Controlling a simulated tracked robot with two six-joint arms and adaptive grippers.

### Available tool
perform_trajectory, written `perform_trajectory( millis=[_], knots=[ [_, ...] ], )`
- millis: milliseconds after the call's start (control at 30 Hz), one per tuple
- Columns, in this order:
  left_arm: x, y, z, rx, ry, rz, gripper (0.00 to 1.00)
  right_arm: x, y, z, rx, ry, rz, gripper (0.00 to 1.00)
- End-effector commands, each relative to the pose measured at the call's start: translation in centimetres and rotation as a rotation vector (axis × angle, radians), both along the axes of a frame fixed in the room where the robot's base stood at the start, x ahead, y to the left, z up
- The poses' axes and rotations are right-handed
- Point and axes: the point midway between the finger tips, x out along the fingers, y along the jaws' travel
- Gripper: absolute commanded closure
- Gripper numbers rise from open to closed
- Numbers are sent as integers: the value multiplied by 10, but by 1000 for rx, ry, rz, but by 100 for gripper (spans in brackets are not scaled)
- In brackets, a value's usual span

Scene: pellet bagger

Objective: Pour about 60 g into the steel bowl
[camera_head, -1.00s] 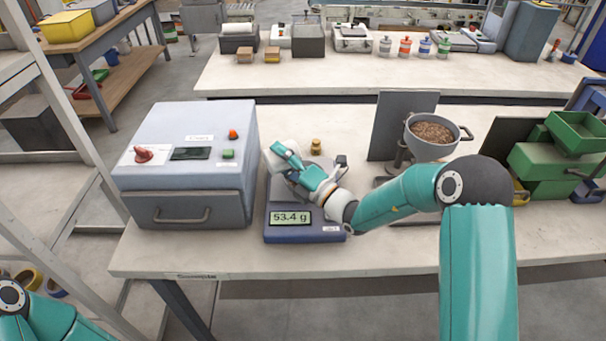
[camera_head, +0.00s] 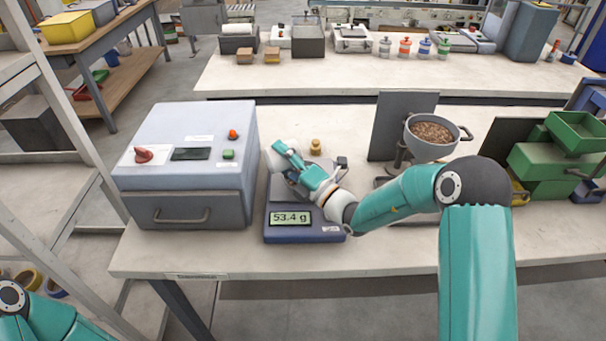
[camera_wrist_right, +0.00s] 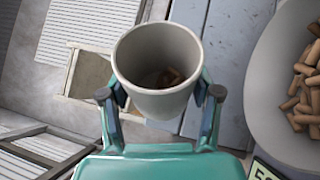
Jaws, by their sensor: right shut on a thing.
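My right gripper (camera_head: 300,168) is over the scale (camera_head: 303,237), shut on a pale cup (camera_wrist_right: 157,62). In the right wrist view the cup's mouth faces the camera, and a few brown pellets lie deep inside it. The steel bowl (camera_wrist_right: 262,105) stands beside the cup at the right edge of that view, with many brown pellets in it. In the head view the gripper and hand hide most of the bowl on the scale. The scale display (camera_head: 291,218) reads 53.4 g. My left gripper is out of view; only part of that arm shows at lower left.
A grey machine (camera_head: 190,150) with a drawer stands left of the scale. A small brass weight (camera_head: 315,146) is behind it. A pot of pellets (camera_head: 462,142) on a stand and green bins (camera_head: 545,165) are to the right. The front table strip is clear.

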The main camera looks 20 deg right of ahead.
Motion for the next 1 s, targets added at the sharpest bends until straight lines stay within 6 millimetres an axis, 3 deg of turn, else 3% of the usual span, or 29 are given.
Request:
perform_trajectory(
  millis=[1000],
  knots=[
    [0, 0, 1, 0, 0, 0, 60, 0, -2, 3, 61, 7, 0, 75]
  ],
)
